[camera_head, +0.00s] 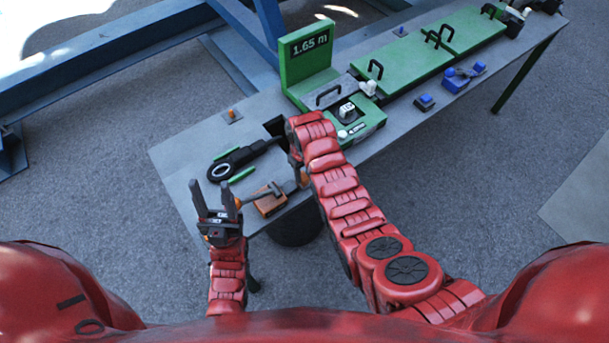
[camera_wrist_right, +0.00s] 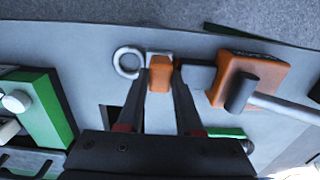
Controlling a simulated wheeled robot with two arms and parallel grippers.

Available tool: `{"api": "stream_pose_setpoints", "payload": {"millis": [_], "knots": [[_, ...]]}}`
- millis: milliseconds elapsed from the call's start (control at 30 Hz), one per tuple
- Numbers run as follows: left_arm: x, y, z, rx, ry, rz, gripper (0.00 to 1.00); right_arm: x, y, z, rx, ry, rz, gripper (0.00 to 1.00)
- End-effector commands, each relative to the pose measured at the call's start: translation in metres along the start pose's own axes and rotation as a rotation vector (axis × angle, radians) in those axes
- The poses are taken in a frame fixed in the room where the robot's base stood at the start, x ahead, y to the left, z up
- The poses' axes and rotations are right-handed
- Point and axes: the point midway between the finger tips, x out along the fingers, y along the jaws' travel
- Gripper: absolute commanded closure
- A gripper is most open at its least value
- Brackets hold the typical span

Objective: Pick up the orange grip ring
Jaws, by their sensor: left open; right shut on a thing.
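The orange grip ring (camera_wrist_right: 160,74) shows in the right wrist view as an orange grip between my right fingertips, with a pale ring (camera_wrist_right: 121,66) beside it on the left. My right gripper (camera_wrist_right: 160,80) is shut on the orange grip. In the head view a small orange part (camera_head: 304,178) shows at the table edge, mostly hidden by my right arm. I cannot tell whether the grip ring touches the table. My left gripper (camera_head: 214,196) is open and empty at the table's near left edge, with its fingers pointing up.
An orange block with a grey-handled tool (camera_head: 268,203) lies close by my right gripper. A black tool (camera_head: 236,160) and green sticks lie further back on the grey table (camera_head: 175,155). The green station with the 1.65 m display (camera_head: 308,50) stands behind.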

Motion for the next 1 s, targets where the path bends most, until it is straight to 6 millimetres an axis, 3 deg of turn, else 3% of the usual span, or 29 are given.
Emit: {"api": "stream_pose_setpoints", "payload": {"millis": [233,467,667,700,733,1000], "knots": [[-0.008,0.0,0.001,0.0,0.0,0.0,0.5,-0.007,0.0,-0.001,0.0,0.004,0.001,1.0],[-0.029,0.001,0.005,0.0,0.0,0.0,0.5,-0.031,0.001,-0.002,0.0,0.009,0.002,1.0],[-0.02,0.001,0.003,0.0,0.0,0.0,0.5,-0.038,0.001,0.03,0.001,0.003,0.001,1.0],[0.001,0.0,0.0,0.0,-0.001,0.0,0.5,-0.048,0.001,0.04,0.001,-0.002,0.0,1.0],[0.008,0.0,-0.001,0.0,0.0,0.0,0.5,-0.049,0.002,0.047,0.002,-0.003,0.001,1.0],[0.051,-0.003,-0.009,0.0,0.0,0.0,0.5,-0.052,0.003,0.111,0.001,-0.002,0.001,1.0]]}}
